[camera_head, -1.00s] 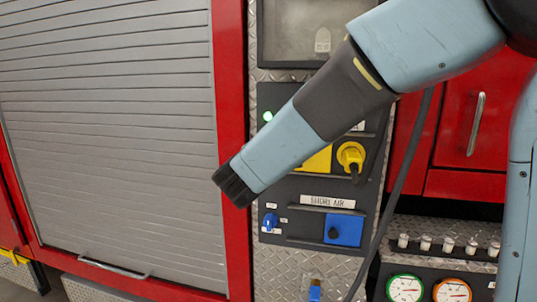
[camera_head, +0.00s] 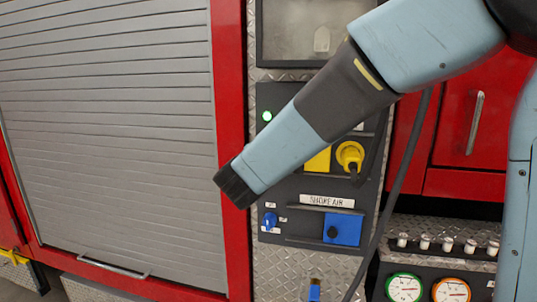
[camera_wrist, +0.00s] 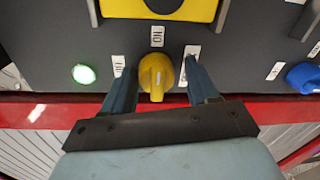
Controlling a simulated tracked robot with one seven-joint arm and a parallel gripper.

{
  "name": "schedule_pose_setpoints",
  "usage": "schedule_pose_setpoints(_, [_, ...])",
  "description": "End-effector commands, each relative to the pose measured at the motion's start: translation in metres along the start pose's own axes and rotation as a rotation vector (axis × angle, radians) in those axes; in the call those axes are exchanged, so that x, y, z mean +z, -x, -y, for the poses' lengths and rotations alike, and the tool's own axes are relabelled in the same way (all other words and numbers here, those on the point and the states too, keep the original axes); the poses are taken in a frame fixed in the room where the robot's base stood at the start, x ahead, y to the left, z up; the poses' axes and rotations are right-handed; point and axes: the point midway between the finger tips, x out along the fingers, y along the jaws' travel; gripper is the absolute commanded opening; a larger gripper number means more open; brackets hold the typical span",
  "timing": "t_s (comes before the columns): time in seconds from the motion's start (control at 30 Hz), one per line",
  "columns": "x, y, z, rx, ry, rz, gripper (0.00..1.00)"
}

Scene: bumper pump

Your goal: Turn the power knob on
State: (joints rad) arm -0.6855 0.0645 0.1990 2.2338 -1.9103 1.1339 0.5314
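The yellow power knob (camera_wrist: 157,75) is on the dark panel in the wrist view, with its raised ridge standing upright in the picture. A white label (camera_wrist: 157,36) that seems to read ON is just above it, and another small label is on each side. My gripper (camera_wrist: 160,62) is open, one finger on each side of the knob. A narrow gap shows on the right; contact on the left is unclear. In the head view my gripper and arm hide this knob.
A lit green lamp (camera_wrist: 84,74) is left of the knob and also shows in the head view (camera_head: 267,116). A blue knob (camera_wrist: 302,77) is to the right. A yellow plug (camera_head: 350,155), a blue socket (camera_head: 342,229) and a hanging cable (camera_head: 400,190) are nearby.

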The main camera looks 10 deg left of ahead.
Motion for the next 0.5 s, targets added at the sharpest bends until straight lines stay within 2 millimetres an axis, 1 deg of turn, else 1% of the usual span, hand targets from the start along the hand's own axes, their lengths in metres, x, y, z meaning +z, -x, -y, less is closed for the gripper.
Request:
schedule_pose_setpoints(0.03, [0.000, 0.000, -0.001, 0.001, 0.000, 0.000, 0.64])
schedule_pose_setpoints(0.07, [0.000, 0.000, -0.001, 0.002, -0.001, -0.001, 0.67])
schedule_pose_setpoints(0.1, [0.000, 0.000, -0.002, 0.003, -0.001, -0.001, 0.68])
schedule_pose_setpoints(0.33, [-0.001, 0.001, -0.003, 0.005, -0.002, -0.002, 0.68])
schedule_pose_setpoints(0.43, [-0.001, 0.007, -0.003, 0.006, -0.002, -0.003, 0.68])
schedule_pose_setpoints(0.5, [-0.002, 0.016, -0.004, 0.007, -0.002, -0.005, 0.68])
